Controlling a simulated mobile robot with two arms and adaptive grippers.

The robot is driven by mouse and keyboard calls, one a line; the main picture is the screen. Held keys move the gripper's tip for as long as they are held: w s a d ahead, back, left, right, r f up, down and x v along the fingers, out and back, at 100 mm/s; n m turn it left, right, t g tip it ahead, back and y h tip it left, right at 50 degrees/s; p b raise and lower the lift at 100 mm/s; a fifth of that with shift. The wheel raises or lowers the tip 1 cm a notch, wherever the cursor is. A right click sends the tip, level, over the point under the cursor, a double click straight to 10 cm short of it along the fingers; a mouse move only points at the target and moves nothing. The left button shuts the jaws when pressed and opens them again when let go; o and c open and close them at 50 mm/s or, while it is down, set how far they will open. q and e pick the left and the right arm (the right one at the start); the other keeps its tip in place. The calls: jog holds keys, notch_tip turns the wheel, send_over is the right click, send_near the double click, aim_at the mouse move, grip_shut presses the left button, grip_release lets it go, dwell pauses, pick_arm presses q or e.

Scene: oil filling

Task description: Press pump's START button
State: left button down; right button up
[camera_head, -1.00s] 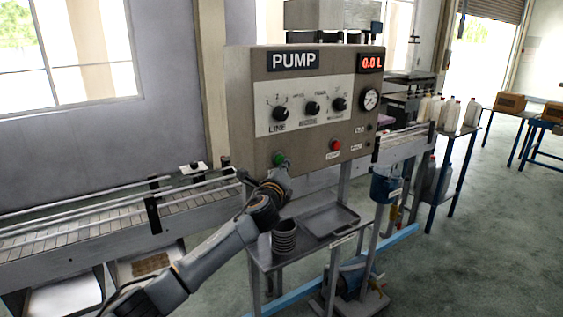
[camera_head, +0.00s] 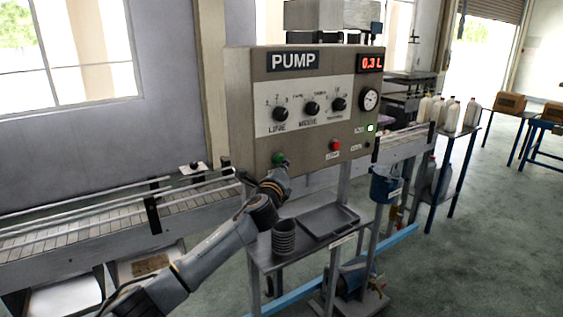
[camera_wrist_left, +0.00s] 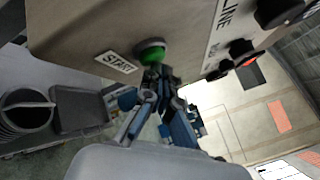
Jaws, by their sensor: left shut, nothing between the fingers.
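The grey pump panel (camera_head: 300,100) bears a PUMP sign, three knobs, a gauge and a red display (camera_head: 370,62) reading 0.3 L. The green START button (camera_head: 278,158) is at its lower left; a red button (camera_head: 335,145) is to its right. A small green light (camera_head: 370,128) glows on the panel's right. My left gripper (camera_head: 280,172) is at the green button. In the left wrist view the shut fingertips (camera_wrist_left: 158,72) are at the lower edge of the green button (camera_wrist_left: 151,52), beside the START label (camera_wrist_left: 115,62); I cannot tell if they touch. My right gripper is not in view.
A small table (camera_head: 262,255) under the panel holds a tray (camera_head: 327,221) and a stack of dark rings (camera_head: 284,238). A conveyor (camera_head: 90,228) runs at the left and continues behind the panel. A blue bucket (camera_head: 386,187) hangs at right. Open floor lies at the right.

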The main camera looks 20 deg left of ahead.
pick_arm(q)
jog(key=shift+s+d+p, duration=0.3)
jog(key=shift+s+d, duration=0.25)
jog(key=shift+d, duration=0.05)
jog(key=s+d, duration=0.1)
jog(key=d, duration=0.1)
jog(key=s+d+p, duration=0.1)
jog(key=s+d, duration=0.1)
jog(key=shift+p, duration=0.3)
jog(key=shift+f, duration=0.1)
dwell(0.6)
